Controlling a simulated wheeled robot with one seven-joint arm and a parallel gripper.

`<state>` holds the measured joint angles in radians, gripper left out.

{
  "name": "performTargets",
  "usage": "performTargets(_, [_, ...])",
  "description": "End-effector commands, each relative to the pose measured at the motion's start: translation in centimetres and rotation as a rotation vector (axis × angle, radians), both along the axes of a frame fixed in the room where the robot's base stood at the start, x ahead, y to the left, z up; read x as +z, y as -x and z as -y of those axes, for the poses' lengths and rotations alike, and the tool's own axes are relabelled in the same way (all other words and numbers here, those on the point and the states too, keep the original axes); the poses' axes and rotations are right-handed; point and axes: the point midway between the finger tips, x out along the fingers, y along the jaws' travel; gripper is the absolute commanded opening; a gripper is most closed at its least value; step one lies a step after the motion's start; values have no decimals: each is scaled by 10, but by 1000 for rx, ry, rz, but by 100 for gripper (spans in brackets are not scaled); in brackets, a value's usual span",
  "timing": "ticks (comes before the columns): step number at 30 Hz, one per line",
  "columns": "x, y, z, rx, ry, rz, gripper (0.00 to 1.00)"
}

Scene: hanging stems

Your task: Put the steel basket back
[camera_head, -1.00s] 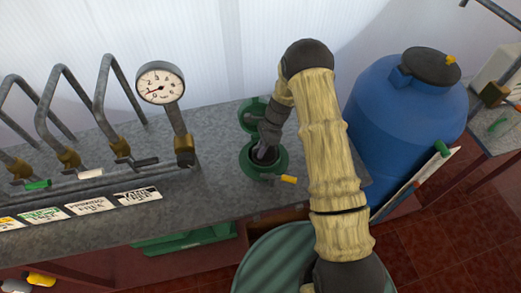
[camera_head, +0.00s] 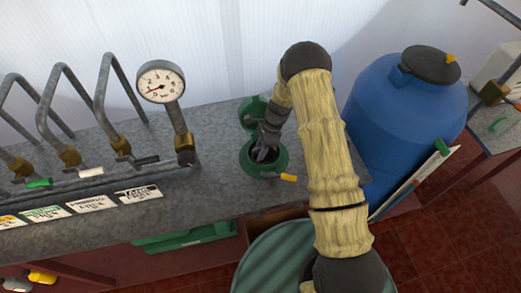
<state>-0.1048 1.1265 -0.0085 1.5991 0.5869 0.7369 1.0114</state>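A green round housing (camera_head: 281,159) stands on the grey bench top, with its mouth facing up and a yellow-tipped handle (camera_head: 288,178) at its front right. Its green lid (camera_head: 251,108) is swung open behind it. My gripper (camera_head: 265,153) points down into the housing's mouth, coming from the upper right. Its fingertips are small and partly hidden by the rim and the wrist, so I cannot tell whether they are open or shut. I cannot make out the steel basket; any part of it inside the housing is hidden.
A pressure gauge (camera_head: 161,82) on a post and several bent pipes with valves (camera_head: 121,146) stand left on the bench (camera_head: 190,210). Label cards lie along its front edge. A blue barrel (camera_head: 405,110) stands close right of my arm. A green ribbed drum (camera_head: 270,262) is below.

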Motion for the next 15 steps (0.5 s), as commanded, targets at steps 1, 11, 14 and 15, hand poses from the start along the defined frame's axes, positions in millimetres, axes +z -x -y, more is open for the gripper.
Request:
performTargets(1, [3,-1,0,0,0,1,31])
performTargets(11, [43,-14,17,-2,0,7,31])
performTargets(14, [60,-18,24,-1,0,5,31])
performTargets(15, [68,-20,27,-2,1,6,31])
